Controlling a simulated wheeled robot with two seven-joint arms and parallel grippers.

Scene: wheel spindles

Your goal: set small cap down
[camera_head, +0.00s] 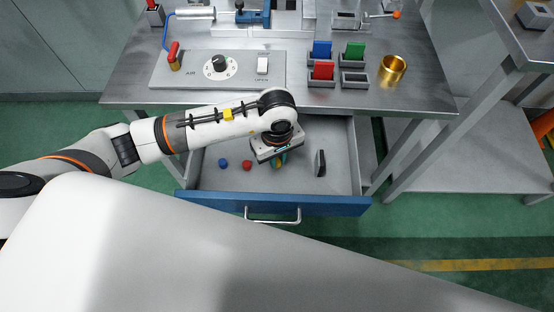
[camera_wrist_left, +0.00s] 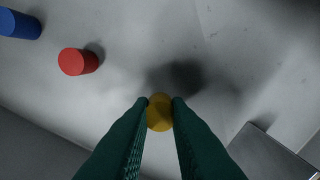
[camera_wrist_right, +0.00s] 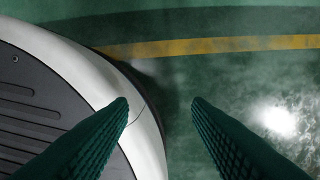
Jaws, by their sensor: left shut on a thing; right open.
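The small cap (camera_wrist_left: 159,112) is yellow and round. My left gripper (camera_wrist_left: 160,104) is shut on it, one green finger on each side. In the head view my left gripper (camera_head: 279,160) is low inside the open drawer (camera_head: 222,178), and the wrist hides most of the cap. A dark shadow shows on the drawer floor beyond the cap in the left wrist view; whether the cap touches the floor I cannot tell. My right gripper (camera_wrist_right: 160,103) is open and empty, over the green floor beside my base.
A blue cap (camera_head: 223,162) and a red cap (camera_head: 247,165) lie left of the left gripper. A dark upright plate (camera_head: 320,163) stands to its right. The table (camera_head: 420,95) above holds a dial panel, coloured blocks in sockets and a brass ring (camera_head: 392,69).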

